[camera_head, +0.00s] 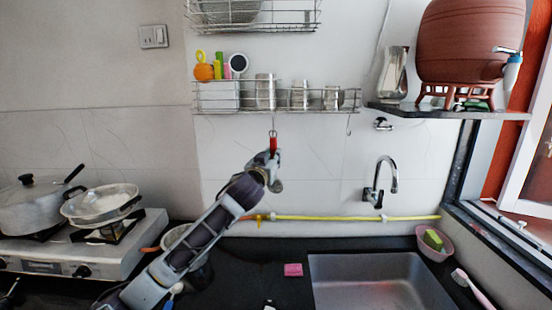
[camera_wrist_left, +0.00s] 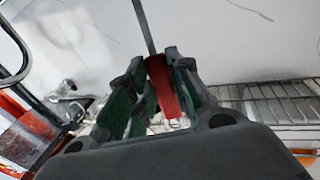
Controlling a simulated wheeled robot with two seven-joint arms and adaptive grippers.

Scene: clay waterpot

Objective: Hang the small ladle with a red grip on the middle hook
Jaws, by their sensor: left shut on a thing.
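The ladle's red grip (camera_head: 273,142) stands upright below the wire rack in the head view. My left gripper (camera_head: 272,155) is shut on it. In the wrist view the red grip (camera_wrist_left: 166,88) sits between the green-padded fingers. A thin grey stem runs from one end, and a small wire loop (camera_wrist_left: 175,123) shows at the other. A thin hook (camera_head: 273,121) hangs from the rack just above the grip. I cannot tell whether the loop is on it. The ladle's bowl cannot be made out clearly. My right gripper is not in view.
The wire rack (camera_head: 300,108) holds steel cups and a white holder with utensils. Another hook (camera_head: 349,126) hangs farther right, empty. A tap (camera_head: 380,183) and sink (camera_head: 375,280) are at right, a stove (camera_head: 130,240) at left. The wall around the gripper is clear.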

